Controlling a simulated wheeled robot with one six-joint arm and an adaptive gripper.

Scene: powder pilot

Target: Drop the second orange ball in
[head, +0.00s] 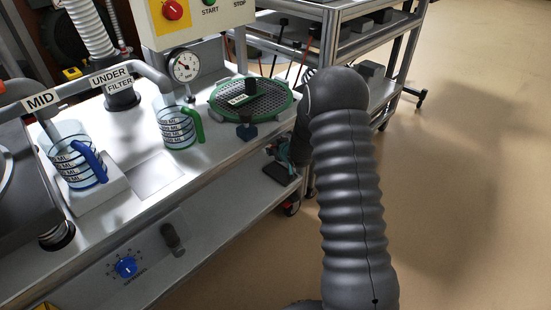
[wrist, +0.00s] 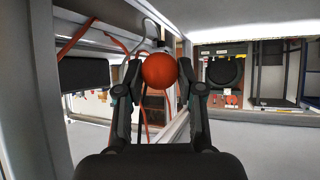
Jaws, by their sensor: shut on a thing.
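An orange ball (wrist: 159,70) is held between the two fingers of my gripper (wrist: 160,82) in the wrist view. The fingers close on it from the left and right. In the head view my grey arm covers the right of centre, and the gripper end is mostly hidden behind it beside the bench; the ball does not show there. A round green-rimmed mesh sieve (head: 252,100) lies on the bench top, left of my arm. I cannot tell from these views where the other orange ball is.
A beaker with a green handle (head: 180,127) and one with a blue handle (head: 76,163) stand on the bench (head: 125,150). A pressure gauge (head: 185,67) and pipes rise behind. A shelved cart (head: 385,45) stands behind my arm. Open floor lies right.

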